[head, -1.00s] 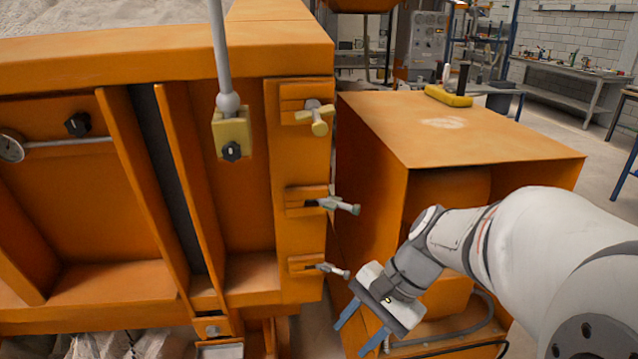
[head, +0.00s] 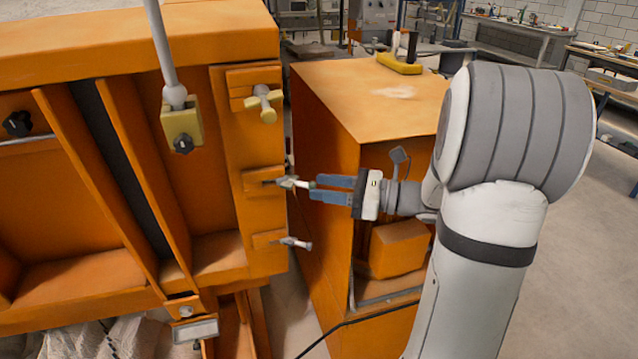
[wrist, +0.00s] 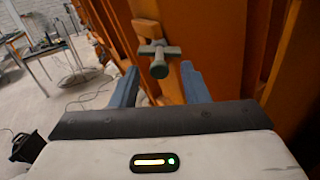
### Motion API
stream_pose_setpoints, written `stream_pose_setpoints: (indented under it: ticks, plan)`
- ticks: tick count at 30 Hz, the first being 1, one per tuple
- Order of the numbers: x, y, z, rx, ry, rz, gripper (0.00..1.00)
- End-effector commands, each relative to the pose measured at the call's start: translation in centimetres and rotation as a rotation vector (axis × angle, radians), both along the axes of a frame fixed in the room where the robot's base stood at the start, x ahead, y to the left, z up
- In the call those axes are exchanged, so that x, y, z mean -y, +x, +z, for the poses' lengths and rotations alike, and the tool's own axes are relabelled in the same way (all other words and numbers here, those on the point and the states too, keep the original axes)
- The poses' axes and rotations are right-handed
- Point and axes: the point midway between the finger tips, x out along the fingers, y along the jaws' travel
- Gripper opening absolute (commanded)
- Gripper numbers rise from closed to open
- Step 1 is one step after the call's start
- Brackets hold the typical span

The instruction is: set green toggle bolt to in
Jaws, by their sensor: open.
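The green toggle bolt (head: 291,183) is the middle of three bolts on the orange frame's right-hand post. It is a dull grey-green T-shape with its handle sticking out to the right from its slotted bracket (head: 262,180). In the wrist view the bolt (wrist: 159,66) shows its round end toward me, between the fingertips or just beyond them. My gripper (head: 314,188) is open, level with the bolt and just right of its tip. Its blue fingers (wrist: 160,82) lie either side of the bolt in the wrist view. I cannot tell whether they touch it.
A yellow toggle bolt (head: 263,103) sits above, and a pale-tipped bolt (head: 294,243) below. An orange cabinet (head: 350,110) stands close behind my gripper. A pale rod ends in a yellow block (head: 181,124) at the upper left. Clear floor shows at the right.

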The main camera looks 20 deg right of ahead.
Motion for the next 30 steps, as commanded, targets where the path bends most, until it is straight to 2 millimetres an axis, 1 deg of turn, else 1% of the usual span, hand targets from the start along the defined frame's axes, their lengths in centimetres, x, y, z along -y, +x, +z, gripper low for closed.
stream_pose_setpoints:
  ticks: [1,4,14,27,29,30]
  plan:
    - [-0.54,0.26,0.06,0.0,-0.001,0.002,0.41]
    - [-1.17,0.63,0.02,0.0,-0.001,0.001,0.41]
    - [-1.39,0.78,-0.05,0.0,-0.002,-0.001,0.41]
    - [-1.34,0.76,-0.05,0.0,-0.002,-0.002,0.05]
    - [-1.34,0.76,-0.05,0.0,-0.002,-0.002,0.0]
    - [-1.34,0.76,-0.05,0.0,-0.002,-0.002,0.0]
